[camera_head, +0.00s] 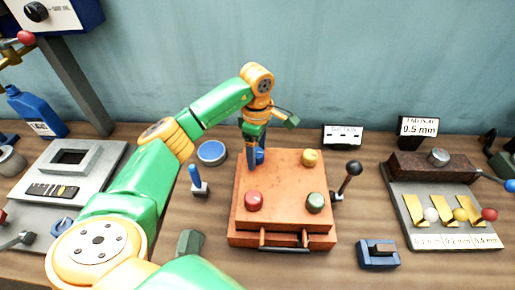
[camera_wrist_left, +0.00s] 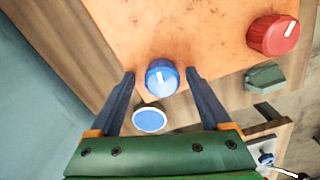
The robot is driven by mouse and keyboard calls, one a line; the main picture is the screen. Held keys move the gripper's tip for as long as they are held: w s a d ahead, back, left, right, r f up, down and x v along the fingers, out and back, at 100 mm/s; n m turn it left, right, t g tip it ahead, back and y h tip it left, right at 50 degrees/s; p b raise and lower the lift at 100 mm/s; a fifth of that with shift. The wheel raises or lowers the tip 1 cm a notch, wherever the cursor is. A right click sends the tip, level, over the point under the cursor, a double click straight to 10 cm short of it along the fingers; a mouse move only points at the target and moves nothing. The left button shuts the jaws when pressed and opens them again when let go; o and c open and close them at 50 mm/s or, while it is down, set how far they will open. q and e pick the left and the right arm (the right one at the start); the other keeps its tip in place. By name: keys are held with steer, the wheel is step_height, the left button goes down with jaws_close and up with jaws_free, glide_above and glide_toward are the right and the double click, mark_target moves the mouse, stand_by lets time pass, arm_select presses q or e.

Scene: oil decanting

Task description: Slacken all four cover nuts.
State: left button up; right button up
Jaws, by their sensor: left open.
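An orange-brown cover (camera_head: 283,180) lies on the bench with four round nuts at its corners. The red nut (camera_head: 254,202) is front left, the green nut (camera_head: 315,203) front right, the yellow nut (camera_head: 309,157) back right. The blue nut (camera_head: 260,156), back left, is partly hidden by my left gripper (camera_head: 252,160). In the left wrist view the blue nut (camera_wrist_left: 161,78) shows between the open fingers, with gaps on both sides and a white mark on top. The red nut (camera_wrist_left: 273,36) also has a white mark. My right gripper is not seen.
A black-knobbed lever (camera_head: 349,176) stands right of the cover. A blue round dish (camera_head: 211,153) and a small blue-handled switch (camera_head: 198,182) are to its left. A gauge board (camera_head: 450,237) lies at the right, a blue block (camera_head: 378,254) front right. Bare bench lies between them.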

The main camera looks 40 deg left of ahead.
arm_select(q)
steer(key=shift+c, duration=0.7)
steer(key=shift+s+r, duration=0.15)
steer(key=c, duration=0.7)
jaws_close()
